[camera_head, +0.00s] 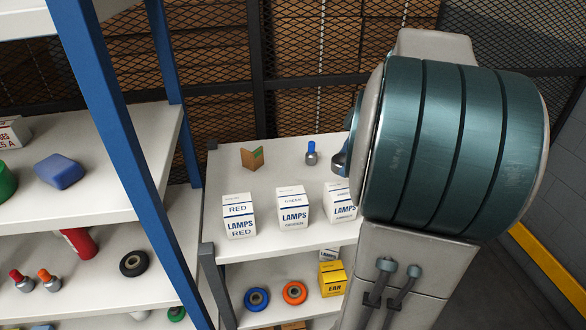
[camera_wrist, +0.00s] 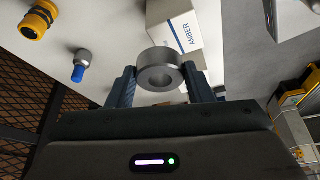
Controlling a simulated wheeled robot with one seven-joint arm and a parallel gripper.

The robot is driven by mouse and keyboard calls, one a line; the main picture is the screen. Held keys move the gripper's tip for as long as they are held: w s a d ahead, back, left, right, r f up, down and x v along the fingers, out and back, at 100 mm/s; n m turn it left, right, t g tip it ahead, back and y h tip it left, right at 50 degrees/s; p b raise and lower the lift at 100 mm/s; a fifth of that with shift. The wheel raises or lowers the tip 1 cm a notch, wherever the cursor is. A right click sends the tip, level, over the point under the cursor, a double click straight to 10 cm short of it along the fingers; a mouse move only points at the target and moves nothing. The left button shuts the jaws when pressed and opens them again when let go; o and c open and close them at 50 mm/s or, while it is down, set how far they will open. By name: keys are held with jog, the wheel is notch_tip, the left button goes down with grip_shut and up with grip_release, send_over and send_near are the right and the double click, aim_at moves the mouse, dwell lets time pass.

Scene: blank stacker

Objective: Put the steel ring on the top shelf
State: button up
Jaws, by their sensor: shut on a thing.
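The steel ring (camera_wrist: 160,68) is a thick grey ring with a round hole. In the wrist view it sits between the two fingers of my gripper (camera_wrist: 161,84), which is shut on it. Behind it is a white AMBER box (camera_wrist: 178,28) on a pale surface. In the head view my arm hides the gripper, and I cannot make out the ring for sure. A white upper shelf (camera_head: 282,235) on grey posts lies left of my arm. The blue-post rack has a higher white shelf (camera_head: 20,20) at the top left.
The grey-post shelf bears several LAMPS boxes (camera_head: 293,208), a brown folded piece (camera_head: 252,158) and a blue-topped grey fitting (camera_head: 311,153). The wrist view shows a yellow fitting (camera_wrist: 39,20). A blue post (camera_head: 110,130) stands at left. Mesh fencing (camera_head: 220,70) closes the back.

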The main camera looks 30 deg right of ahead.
jog(key=w+a+f, duration=0.2)
jog(key=w, duration=0.1)
jog(key=w+a+f+p, duration=0.1)
jog(key=w+a+f, duration=0.1)
jog(key=w, duration=0.1)
jog(key=w+a+f, duration=0.2)
jog(key=w, duration=0.1)
jog(key=shift+w+a+f+p, duration=0.15)
jog(key=shift+f+p, duration=0.2)
jog(key=shift+f, duration=2.05)
jog(key=shift+f, duration=0.15)
jog(key=o, duration=1.2)
jog(key=shift+o, duration=0.2)
jog(key=shift+r+p, duration=0.25)
jog(key=shift+p, duration=0.1)
jog(key=v, duration=1.2)
jog(key=shift+b, duration=0.35)
